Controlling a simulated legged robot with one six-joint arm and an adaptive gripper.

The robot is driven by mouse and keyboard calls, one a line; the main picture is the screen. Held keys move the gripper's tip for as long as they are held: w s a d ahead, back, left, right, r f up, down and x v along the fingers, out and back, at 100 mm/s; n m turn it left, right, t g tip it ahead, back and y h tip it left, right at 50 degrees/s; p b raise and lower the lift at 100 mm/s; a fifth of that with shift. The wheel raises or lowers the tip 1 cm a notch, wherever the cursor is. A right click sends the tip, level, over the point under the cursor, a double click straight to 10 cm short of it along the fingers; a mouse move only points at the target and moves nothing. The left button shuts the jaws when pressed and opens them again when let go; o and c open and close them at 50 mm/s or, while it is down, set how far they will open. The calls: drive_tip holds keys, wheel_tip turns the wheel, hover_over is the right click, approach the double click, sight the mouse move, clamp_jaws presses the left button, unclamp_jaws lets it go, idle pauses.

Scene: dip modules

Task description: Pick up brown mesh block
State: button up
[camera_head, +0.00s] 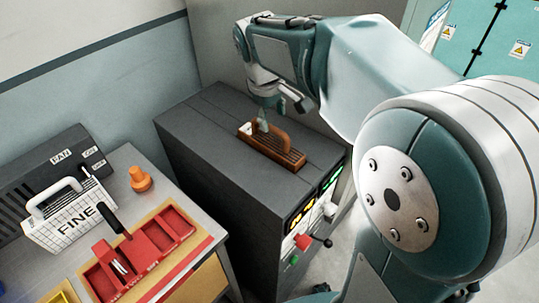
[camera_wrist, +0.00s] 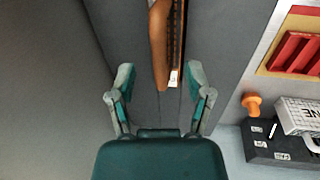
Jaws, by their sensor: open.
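The brown mesh block (camera_head: 278,150), with an arched brown handle and dark slotted body, lies on top of the dark grey cabinet (camera_head: 205,135). My gripper (camera_head: 281,112) is above the block's far left end in the head view. In the wrist view the block (camera_wrist: 167,45) runs down from the top edge, and its near end with a small white label reaches toward the gap between the fingertips. My gripper (camera_wrist: 160,80) is open and empty there, with one finger on each side of that gap. I cannot tell the exact height between fingers and block.
A workbench (camera_head: 128,163) stands left of the cabinet. It holds a red tray (camera_head: 145,243), a white gridded block marked FINE (camera_head: 62,228), an orange knob-like piece (camera_head: 140,180) and a dark labelled box (camera_head: 35,170). A wall is close behind the cabinet. The cabinet top around the block is clear.

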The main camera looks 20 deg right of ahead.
sight(274, 128)
drive_tip(key=f, duration=0.3)
drive_tip(key=w+f, duration=0.1)
drive_tip(key=f, duration=0.1)
drive_tip(key=shift+d+f, duration=0.15)
drive_tip(key=shift+d, duration=0.15)
drive_tip(key=shift+d, duration=0.1)
drive_tip(key=shift+s, duration=0.1)
clamp_jaws()
